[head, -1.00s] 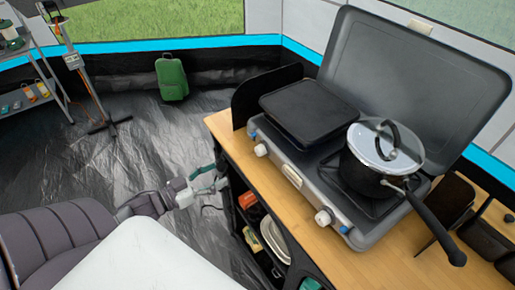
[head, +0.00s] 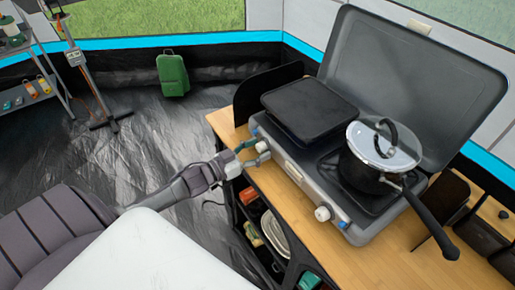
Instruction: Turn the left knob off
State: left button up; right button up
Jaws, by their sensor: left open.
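The grey camping stove (head: 295,174) stands on a wooden counter with its lid raised. Its white left knob (head: 262,146) is on the front face, below the flat black griddle (head: 310,108). The white right knob (head: 322,213) is further along the same face. My left gripper (head: 256,154) is open, its fingers pointing at the left knob from the front left. The fingertips are at or very near the knob; I cannot tell whether they touch it. The knob's turn position is too small to read. My right gripper is not in view.
A black pot (head: 372,165) with a glass lid sits on the right burner, its long handle reaching over the wooden counter (head: 375,262). Shelves under the counter hold several items. A green case (head: 172,74) stands on the open floor behind.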

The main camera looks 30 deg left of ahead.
pick_arm(q)
jog(key=c, duration=1.2)
jog(key=shift+o, duration=0.2)
